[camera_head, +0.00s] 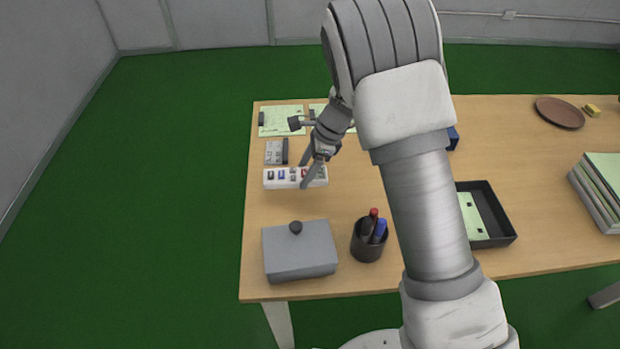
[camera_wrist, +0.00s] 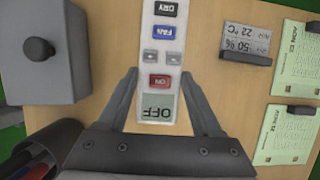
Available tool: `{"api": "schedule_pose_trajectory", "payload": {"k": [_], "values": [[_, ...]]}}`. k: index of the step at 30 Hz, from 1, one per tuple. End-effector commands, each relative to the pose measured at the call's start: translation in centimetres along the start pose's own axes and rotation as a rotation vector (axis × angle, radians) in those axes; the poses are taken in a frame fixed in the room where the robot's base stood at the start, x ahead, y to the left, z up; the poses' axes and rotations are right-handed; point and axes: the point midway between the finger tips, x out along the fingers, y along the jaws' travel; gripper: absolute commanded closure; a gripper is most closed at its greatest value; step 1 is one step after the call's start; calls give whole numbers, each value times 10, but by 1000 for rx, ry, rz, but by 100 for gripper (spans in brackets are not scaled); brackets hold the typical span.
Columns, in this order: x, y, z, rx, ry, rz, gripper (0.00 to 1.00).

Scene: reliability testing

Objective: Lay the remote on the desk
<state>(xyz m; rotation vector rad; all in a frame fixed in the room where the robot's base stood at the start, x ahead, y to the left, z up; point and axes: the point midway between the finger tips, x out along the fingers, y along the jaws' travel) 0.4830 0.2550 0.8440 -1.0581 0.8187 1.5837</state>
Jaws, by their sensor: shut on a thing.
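The remote (camera_head: 283,179) is white with coloured buttons and a small display marked OFF. It lies level across the left part of the desk (camera_head: 355,190), at the desk surface or just above it; I cannot tell which. My gripper (camera_head: 307,176) is shut on the remote near its display end. In the wrist view, the remote (camera_wrist: 162,57) runs up out of the picture between the fingertips (camera_wrist: 160,74), which meet its two long sides. Its far end is cut off there.
A grey lidded box (camera_head: 299,252) and a pen cup (camera_head: 369,240) stand in front of the remote. A small display unit (camera_head: 275,152) and green sheets (camera_head: 281,122) lie behind it. A black tray (camera_head: 500,222), papers (camera_head: 597,190) and a brown plate (camera_head: 559,112) are to the right.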

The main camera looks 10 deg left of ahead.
Motion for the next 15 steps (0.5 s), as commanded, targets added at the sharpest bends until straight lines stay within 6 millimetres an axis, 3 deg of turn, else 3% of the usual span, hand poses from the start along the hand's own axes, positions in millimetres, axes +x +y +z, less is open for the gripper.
{"api": "schedule_pose_trajectory", "payload": {"k": [6,11,15], "values": [[11,-25,-19,-1,0,0,97],[17,-28,-23,0,0,1,97],[36,-27,-31,0,1,4,97]]}}
